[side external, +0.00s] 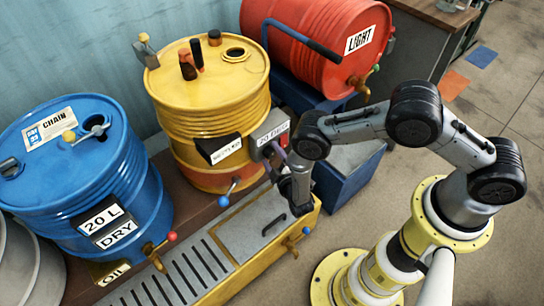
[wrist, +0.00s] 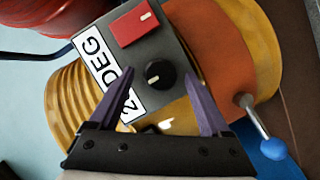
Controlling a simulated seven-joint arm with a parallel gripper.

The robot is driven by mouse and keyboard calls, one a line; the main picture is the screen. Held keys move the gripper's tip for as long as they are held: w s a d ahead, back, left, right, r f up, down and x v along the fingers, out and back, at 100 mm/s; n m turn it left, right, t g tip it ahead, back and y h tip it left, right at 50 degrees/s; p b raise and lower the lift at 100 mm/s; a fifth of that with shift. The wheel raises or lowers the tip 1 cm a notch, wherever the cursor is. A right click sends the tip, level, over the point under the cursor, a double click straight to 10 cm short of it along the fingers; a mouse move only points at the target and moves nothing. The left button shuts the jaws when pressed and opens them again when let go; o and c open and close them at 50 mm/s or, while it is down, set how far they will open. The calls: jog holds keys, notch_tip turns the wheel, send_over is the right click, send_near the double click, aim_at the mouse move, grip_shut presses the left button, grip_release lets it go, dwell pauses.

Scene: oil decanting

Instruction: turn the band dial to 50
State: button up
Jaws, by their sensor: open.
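The band dial is a round black knob (wrist: 160,74) with a pale pointer mark, on a grey control box (wrist: 182,50) on the yellow drum. In the wrist view a white label on the box reads "DEG", its number partly hidden by a finger. In the side view the box (side external: 271,128) sits on the drum's right side, its label only partly readable. My gripper (wrist: 163,98) is open, its two purple fingers apart on either side below the knob, not touching it. In the side view my gripper (side external: 278,160) is close to the box. No scale numbers are readable around the knob.
A red switch (wrist: 136,25) is beside the dial. A blue-tipped lever (wrist: 272,146) sticks out at the right. In the side view, a blue drum (side external: 85,180) stands left, a red drum (side external: 325,40) lies behind, and a grated drip tray (side external: 190,270) runs below.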

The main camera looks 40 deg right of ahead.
grip_shut()
dwell(0.4)
jog(key=m, duration=0.1)
jog(key=m+y, duration=0.1)
jog(key=m+g+y, duration=0.1)
jog(key=m, duration=0.1)
jog(key=shift+d+r, duration=0.2)
jog(key=shift+d, duration=0.05)
jog(key=m+y, duration=0.2)
jog(key=m, duration=0.1)
jog(key=m+y, duration=0.1)
jog(key=shift+d, duration=0.25)
jog(key=m+y, duration=0.3)
jog(key=m, duration=0.1)
jog(key=shift+d+f, duration=0.1)
jog(key=shift+d, duration=0.15)
jog(key=m+t+y, duration=0.1)
jog(key=m+y, duration=0.1)
jog(key=m, duration=0.2)
jog(key=shift+d+f, duration=0.1)
jog(key=shift+f, duration=0.05)
jog(key=shift+m, duration=0.4)
